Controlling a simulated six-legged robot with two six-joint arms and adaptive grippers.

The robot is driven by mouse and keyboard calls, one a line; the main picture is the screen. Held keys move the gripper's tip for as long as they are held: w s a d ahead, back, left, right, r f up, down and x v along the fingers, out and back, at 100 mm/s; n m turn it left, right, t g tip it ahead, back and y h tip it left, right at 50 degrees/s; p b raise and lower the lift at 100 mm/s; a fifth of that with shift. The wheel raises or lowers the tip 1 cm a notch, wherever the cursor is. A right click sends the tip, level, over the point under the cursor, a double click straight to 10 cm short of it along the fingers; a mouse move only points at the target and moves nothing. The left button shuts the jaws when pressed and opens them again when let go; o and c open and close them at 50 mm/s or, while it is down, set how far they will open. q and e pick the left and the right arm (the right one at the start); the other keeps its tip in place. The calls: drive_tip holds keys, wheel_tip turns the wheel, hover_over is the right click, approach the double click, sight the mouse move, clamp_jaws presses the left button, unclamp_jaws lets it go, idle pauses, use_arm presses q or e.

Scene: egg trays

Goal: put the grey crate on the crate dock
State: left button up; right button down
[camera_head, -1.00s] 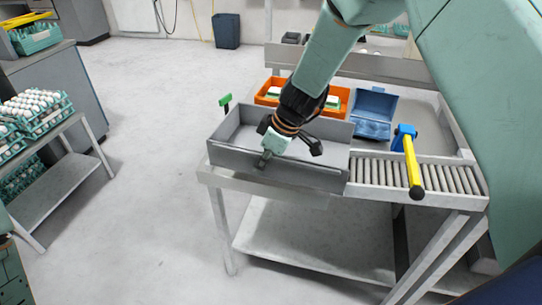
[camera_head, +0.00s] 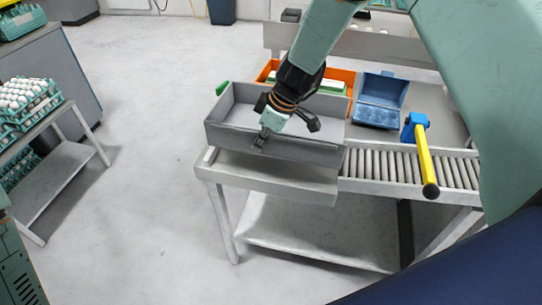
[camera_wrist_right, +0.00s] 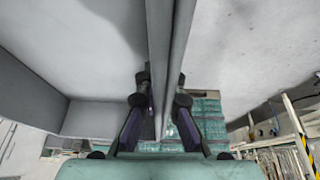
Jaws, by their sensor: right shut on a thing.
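The grey crate (camera_head: 222,137) is an open box at the left end of the bench. My right gripper (camera_head: 284,131) is shut on its near wall, with one finger outside and one inside. The wrist view shows the crate wall (camera_wrist_right: 172,45) running between the fingers (camera_wrist_right: 158,103). The crate appears raised above the bench, with a bare grey surface (camera_head: 270,172) showing below its near side. I cannot tell which part of the bench is the crate dock. My left gripper is not in view.
A roller track (camera_head: 385,167) lies right of the crate, with a yellow-handled blue tool (camera_head: 424,160) over it. An orange tray (camera_head: 342,75) and an open blue box (camera_head: 381,101) sit behind. Egg trays (camera_head: 27,100) stand on the left rack; the floor between is clear.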

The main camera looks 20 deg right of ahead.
sight(262, 153)
drive_tip(key=f, duration=0.2)
drive_tip(key=a+f, duration=0.1)
drive_tip(key=f, duration=0.1)
drive_tip(key=shift+s, duration=0.15)
drive_tip(key=shift+d+f, duration=0.3)
drive_tip(key=shift+f, duration=0.35)
wheel_tip(262, 153, down, 3)
drive_tip(key=shift+r, duration=0.1)
drive_tip(key=shift+a, duration=0.2)
drive_tip(key=shift+d+f, duration=0.15)
drive_tip(key=shift+f, duration=0.15)
drive_tip(key=c, duration=1.9)
unclamp_jaws()
drive_tip(key=shift+d+b, duration=0.1)
drive_tip(key=shift+b, duration=0.2)
drive_tip(key=o, duration=0.4)
drive_tip(key=shift+a, duration=0.25)
drive_tip(key=shift+d, duration=0.15)
